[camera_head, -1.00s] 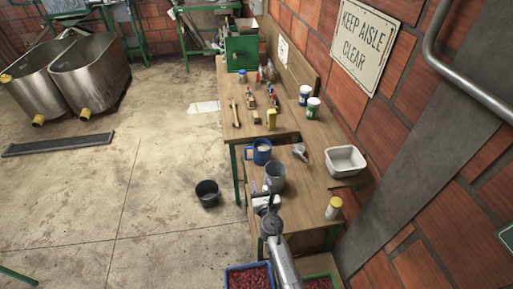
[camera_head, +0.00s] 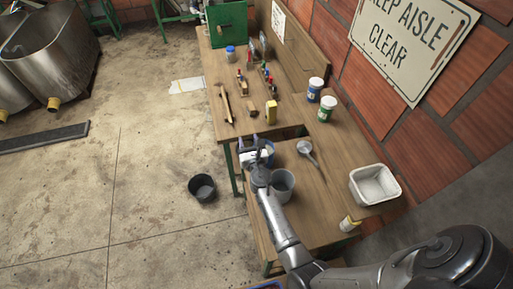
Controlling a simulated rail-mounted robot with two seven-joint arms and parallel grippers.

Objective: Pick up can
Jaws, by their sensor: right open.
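A grey can-like vessel (camera_head: 282,186) with an open top stands upright on the near wooden table. Farther back on the bench stand a blue can-like container (camera_head: 314,89) and a green one (camera_head: 326,108), both with white lids, clear of the gripper. My left gripper is out of view.
A white tub (camera_head: 375,186), a metal scoop (camera_head: 308,153) and a yellow-capped jar (camera_head: 348,224) lie around the near table. Hand tools and a yellow block (camera_head: 271,112) are on the far bench (camera_head: 240,85). A brick wall bounds the right. A dark bucket (camera_head: 202,188) stands on the floor.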

